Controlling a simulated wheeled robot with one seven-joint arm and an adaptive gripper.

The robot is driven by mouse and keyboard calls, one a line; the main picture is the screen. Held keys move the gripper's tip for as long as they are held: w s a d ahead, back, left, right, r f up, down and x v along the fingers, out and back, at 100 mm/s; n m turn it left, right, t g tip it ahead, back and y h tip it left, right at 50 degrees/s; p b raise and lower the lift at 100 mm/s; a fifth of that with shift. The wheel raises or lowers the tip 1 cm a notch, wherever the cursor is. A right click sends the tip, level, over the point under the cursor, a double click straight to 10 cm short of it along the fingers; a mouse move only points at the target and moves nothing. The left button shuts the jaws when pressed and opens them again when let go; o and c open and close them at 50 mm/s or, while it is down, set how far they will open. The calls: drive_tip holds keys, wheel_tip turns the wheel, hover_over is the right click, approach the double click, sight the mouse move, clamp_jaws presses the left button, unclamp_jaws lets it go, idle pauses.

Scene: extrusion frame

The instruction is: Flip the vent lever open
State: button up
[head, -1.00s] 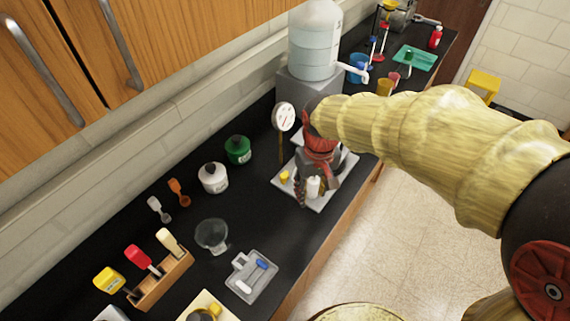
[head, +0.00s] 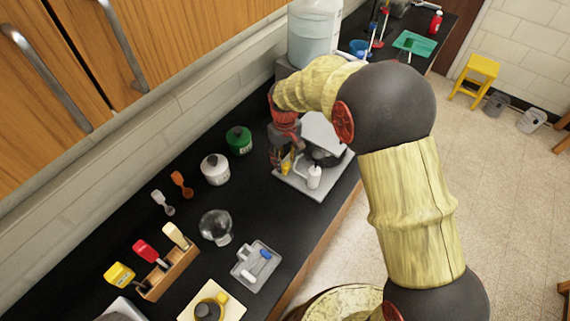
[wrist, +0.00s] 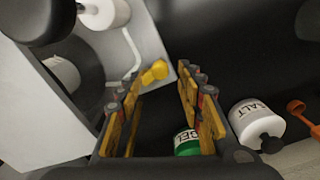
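A device with dark and white parts stands on a light grey base plate (head: 312,188) on the black counter, partly hidden by my arm. A small yellow knob, which looks like the vent lever (wrist: 155,72), sits at the plate's edge in the wrist view. In the head view a bit of yellow shows beside my gripper (head: 284,160), but I cannot tell lever from finger. In the wrist view my gripper (wrist: 157,88) is open and empty, with yellow-brown fingers spread. The knob lies ahead of the gap between the fingertips; contact is not visible.
A green jar (head: 239,140) and a white salt jar (head: 215,169) stand left of my gripper. A glass bowl (head: 216,227), a grey tray (head: 272,270) and a wooden holder (head: 170,275) are nearer. A large water container (head: 313,40) stands behind the device.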

sight(286, 166)
drive_tip(key=shift+f, duration=1.5)
drive_tip(key=shift+c, duration=0.7)
drive_tip(key=c, duration=0.8)
clamp_jaws()
